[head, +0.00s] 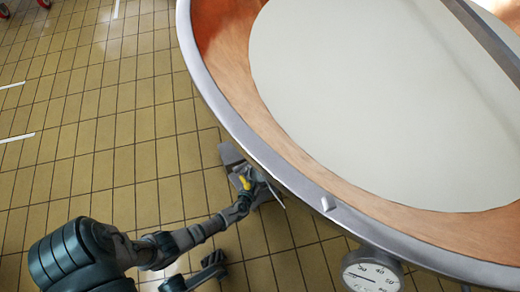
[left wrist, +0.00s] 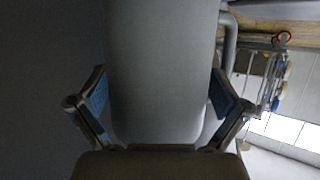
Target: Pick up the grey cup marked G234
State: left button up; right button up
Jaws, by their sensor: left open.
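A smooth grey body with a handle-like bar on its right, which looks like the grey cup (left wrist: 160,70), fills the middle of the left wrist view. No G234 marking is readable. My left gripper (left wrist: 158,85) is open, with one blue-padded finger on each side of the grey body. I cannot tell whether the fingers touch it. In the head view my left gripper (head: 254,188) is beside the outer wall of the vat, below its rim. A small grey shape (head: 231,155) shows just beyond it, probably the cup.
A large copper vat (head: 225,75) with a metal rim and white liquid (head: 350,90) fills the right of the head view. A round dial gauge (head: 372,276) sits at its near side. The tiled floor (head: 110,130) on the left is mostly clear.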

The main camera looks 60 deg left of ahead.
pick_arm(q)
jog(key=shift+w+a+f, duration=0.1)
jog(key=shift+r, duration=0.2)
jog(key=shift+c, duration=0.3)
jog(key=c, duration=1.2)
jog(key=shift+c, duration=1.4)
jog(key=shift+w+r, duration=0.1)
jog(key=shift+r, duration=0.05)
